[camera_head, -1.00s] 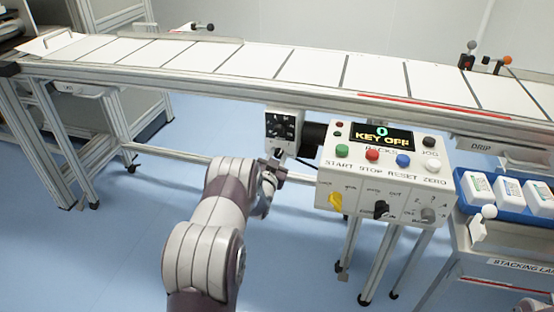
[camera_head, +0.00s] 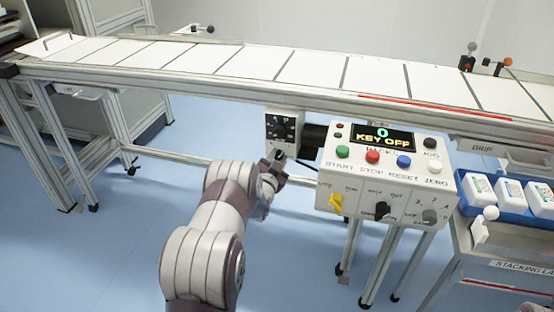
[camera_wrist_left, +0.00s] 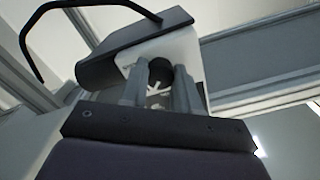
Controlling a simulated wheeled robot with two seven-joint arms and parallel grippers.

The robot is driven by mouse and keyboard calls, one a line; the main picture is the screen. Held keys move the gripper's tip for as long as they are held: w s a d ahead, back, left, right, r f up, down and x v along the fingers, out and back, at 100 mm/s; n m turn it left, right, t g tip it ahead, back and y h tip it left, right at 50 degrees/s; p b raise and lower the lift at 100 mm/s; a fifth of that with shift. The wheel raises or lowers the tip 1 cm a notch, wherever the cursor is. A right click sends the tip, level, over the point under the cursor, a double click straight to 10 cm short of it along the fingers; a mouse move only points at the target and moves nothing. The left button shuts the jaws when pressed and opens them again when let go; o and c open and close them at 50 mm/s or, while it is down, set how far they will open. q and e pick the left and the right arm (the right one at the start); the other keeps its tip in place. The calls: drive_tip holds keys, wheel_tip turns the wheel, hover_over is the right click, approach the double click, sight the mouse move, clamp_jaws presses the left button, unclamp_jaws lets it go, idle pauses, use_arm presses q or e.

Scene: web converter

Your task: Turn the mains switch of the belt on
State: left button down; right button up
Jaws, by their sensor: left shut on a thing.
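A small switch box (camera_head: 281,127) with a dark marked face hangs under the front rail of the belt (camera_head: 310,68). My left gripper (camera_head: 278,157) is at the lower part of this box. In the left wrist view, its two grey fingers (camera_wrist_left: 160,88) stand on both sides of a dark round knob (camera_wrist_left: 160,70) on a pale plate, and are shut on it. The knob's pointer direction is hidden. My right gripper is not seen.
The panel carries coloured buttons, a yellow switch (camera_head: 336,203), a black switch (camera_head: 381,210) and a grey knob (camera_head: 429,216). A blue tray (camera_head: 467,200) with white packs stands right. A black bent handle (camera_wrist_left: 40,45) is close to the left wrist camera.

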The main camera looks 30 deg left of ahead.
use_arm(q)
drive_tip(key=c, duration=0.8)
unclamp_jaws()
drive_tip(key=shift+s+d, duration=0.1)
drive_tip(key=shift+s, duration=0.3)
drive_tip(key=p+v, duration=0.3)
drive_tip(key=v, duration=0.9)
drive_tip(key=shift+w, duration=0.1)
